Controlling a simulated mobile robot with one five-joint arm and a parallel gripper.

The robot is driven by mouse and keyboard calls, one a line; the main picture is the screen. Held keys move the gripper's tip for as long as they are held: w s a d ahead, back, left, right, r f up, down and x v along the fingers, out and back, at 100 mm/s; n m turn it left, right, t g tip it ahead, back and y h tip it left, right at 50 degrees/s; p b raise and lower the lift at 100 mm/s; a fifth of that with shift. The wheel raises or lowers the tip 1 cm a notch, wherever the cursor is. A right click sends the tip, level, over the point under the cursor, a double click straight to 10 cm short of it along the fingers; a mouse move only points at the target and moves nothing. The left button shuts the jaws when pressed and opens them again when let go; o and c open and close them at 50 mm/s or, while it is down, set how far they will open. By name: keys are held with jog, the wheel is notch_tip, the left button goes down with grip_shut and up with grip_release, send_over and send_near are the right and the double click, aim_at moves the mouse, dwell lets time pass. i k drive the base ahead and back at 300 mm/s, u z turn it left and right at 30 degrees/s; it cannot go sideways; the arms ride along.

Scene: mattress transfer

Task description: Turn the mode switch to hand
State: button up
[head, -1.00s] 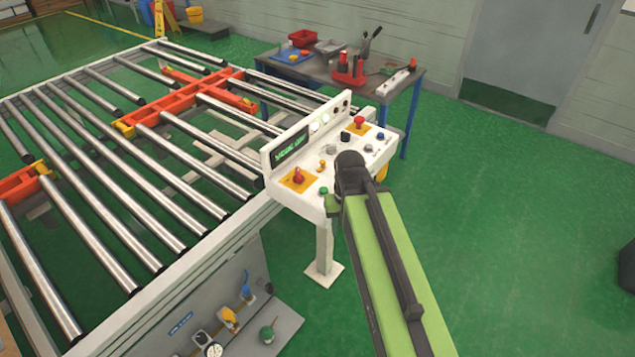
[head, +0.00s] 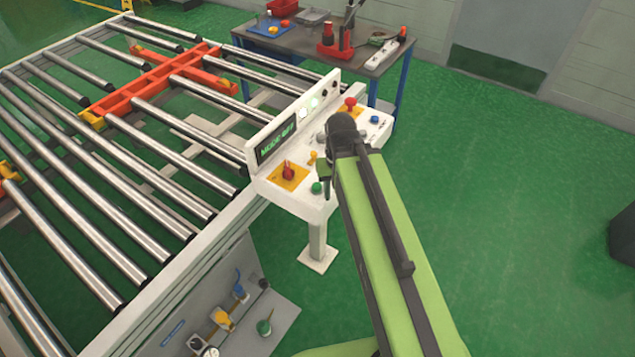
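The white control panel (head: 268,190) stands at the end of the roller conveyor. Its display (head: 277,144) appears to read "MODE OFF". On its face are a red knob (head: 288,172) on a yellow plate, a small yellow lever (head: 313,158), a green button (head: 317,188), a grey knob (head: 321,137), a red mushroom button (head: 350,104) and a blue button (head: 374,119). I cannot tell which control is the mode switch. My gripper (head: 325,181) is over the panel's middle, near the green button and yellow lever. My arm hides part of the panel, and the fingertips are unclear.
The roller conveyor (head: 110,190) with orange cross pieces fills the left. A workbench (head: 375,62) with a tray, red items and tools stands behind the panel. Below the conveyor is a grey cabinet (head: 205,290) with fittings.

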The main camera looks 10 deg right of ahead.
aim_at(320, 136)
jog(key=u, duration=5.5)
jog(key=i, duration=0.1)
jog(key=z, duration=2.7)
jog(key=k, duration=1.25)
jog(key=z, duration=1.25)
jog(key=i, duration=1.05)
jog(key=u, duration=0.15)
